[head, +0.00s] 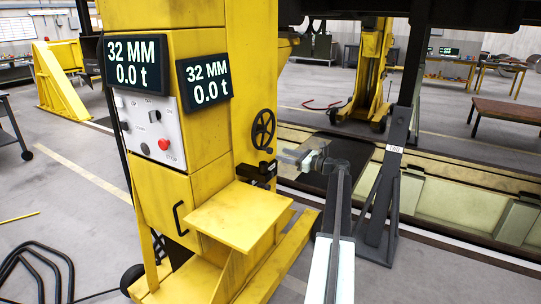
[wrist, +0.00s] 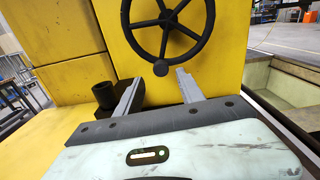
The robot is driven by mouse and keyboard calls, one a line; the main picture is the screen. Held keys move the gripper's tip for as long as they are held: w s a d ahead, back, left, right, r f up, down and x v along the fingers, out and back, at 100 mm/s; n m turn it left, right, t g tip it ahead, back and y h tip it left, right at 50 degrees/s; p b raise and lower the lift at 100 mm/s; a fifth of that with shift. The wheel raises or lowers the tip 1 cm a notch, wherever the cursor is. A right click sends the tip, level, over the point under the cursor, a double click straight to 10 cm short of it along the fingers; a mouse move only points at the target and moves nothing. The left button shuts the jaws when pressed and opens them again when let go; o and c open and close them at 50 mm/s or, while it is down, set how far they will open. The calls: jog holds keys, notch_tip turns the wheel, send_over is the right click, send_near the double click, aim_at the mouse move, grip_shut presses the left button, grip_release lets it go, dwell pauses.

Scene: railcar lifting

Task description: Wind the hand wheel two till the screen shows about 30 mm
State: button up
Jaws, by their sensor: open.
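The black hand wheel (head: 263,129) is on the side of the yellow lifting column (head: 212,140). In the wrist view the hand wheel (wrist: 168,25) is ahead, its top cut off, with a round dark knob (wrist: 160,68) at the bottom of its rim. My gripper (head: 284,154) is just below and right of the wheel. In the wrist view my gripper (wrist: 158,90) is open and empty, its two fingers apart below the knob. No contact with the wheel shows. The left screen (head: 137,62) and the right screen (head: 205,80) both read 32 MM and 0.0 t.
A yellow shelf (head: 238,214) juts out below the wheel. A dark cylindrical part (wrist: 104,95) stands left of my fingers. A control panel (head: 154,132) with a red button is on the column's front. A dark stand (head: 385,185) is at right.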

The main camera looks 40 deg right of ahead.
aim_at(272, 151)
jog(key=x, duration=0.7)
jog(key=shift+w, duration=0.2)
grip_shut()
dwell(1.1)
